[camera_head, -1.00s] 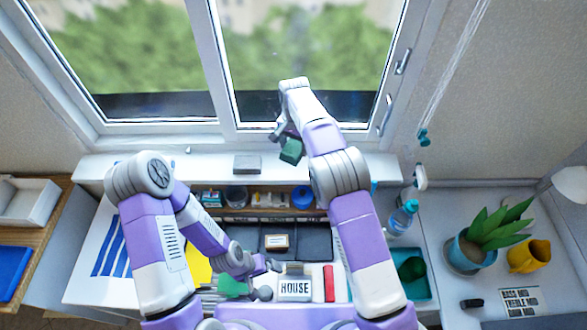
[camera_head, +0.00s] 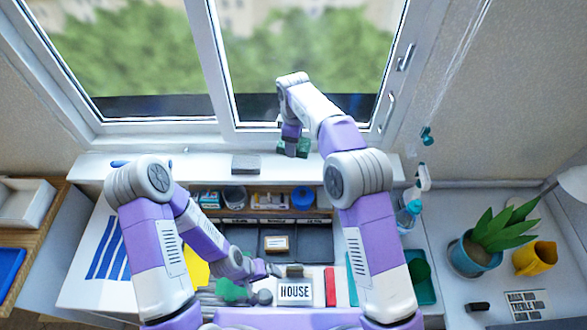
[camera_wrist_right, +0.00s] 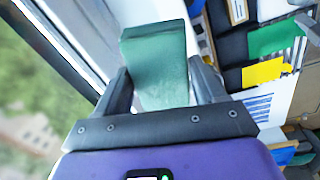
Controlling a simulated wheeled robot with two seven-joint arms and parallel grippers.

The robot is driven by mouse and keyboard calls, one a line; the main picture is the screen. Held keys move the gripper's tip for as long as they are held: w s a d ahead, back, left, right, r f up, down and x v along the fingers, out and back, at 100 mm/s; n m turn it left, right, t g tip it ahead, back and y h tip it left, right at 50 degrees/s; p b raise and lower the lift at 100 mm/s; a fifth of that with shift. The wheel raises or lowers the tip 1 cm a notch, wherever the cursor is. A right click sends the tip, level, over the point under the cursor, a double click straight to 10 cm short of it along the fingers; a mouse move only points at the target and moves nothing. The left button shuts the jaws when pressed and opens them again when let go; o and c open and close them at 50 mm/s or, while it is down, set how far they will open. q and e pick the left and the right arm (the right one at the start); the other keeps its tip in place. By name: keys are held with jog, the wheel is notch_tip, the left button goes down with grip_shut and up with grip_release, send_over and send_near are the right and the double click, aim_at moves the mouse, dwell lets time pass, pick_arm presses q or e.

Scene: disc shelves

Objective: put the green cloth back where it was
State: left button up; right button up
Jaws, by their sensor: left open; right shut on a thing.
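The green cloth (camera_head: 303,149) is a folded dark green block. My right gripper (camera_head: 291,147) is shut on it over the window sill (camera_head: 210,168), near the glass. The cloth also shows in the right wrist view (camera_wrist_right: 155,65), between the two fingers of the right gripper (camera_wrist_right: 165,90). I cannot tell if it touches the sill. My left gripper (camera_head: 272,270) is open and empty, low over the desk beside the HOUSE card (camera_head: 295,292).
A grey block (camera_head: 246,163) lies on the sill left of the cloth. Below is a shelf with small boxes and a blue round container (camera_head: 302,197). The sill's left part is mostly clear.

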jog(key=n, duration=0.2)
jog(key=shift+n, duration=0.4)
pick_arm(q)
jog(key=shift+f, duration=0.25)
pick_arm(e)
jog(key=shift+f, duration=0.3)
pick_arm(q)
jog(key=shift+f+b, duration=0.15)
jog(key=shift+b, duration=0.15)
pick_arm(e)
notch_tip(320, 180, down, 9)
jog(key=shift+f, duration=0.1)
jog(key=o, duration=1)
jog(key=shift+f, duration=0.1)
jog(key=shift+r, duration=0.2)
pick_arm(q)
jog(key=shift+r, duration=0.3)
pick_arm(e)
jog(key=r, duration=1.2)
jog(key=shift+s+a, duration=0.1)
jog(key=shift+s, duration=0.3)
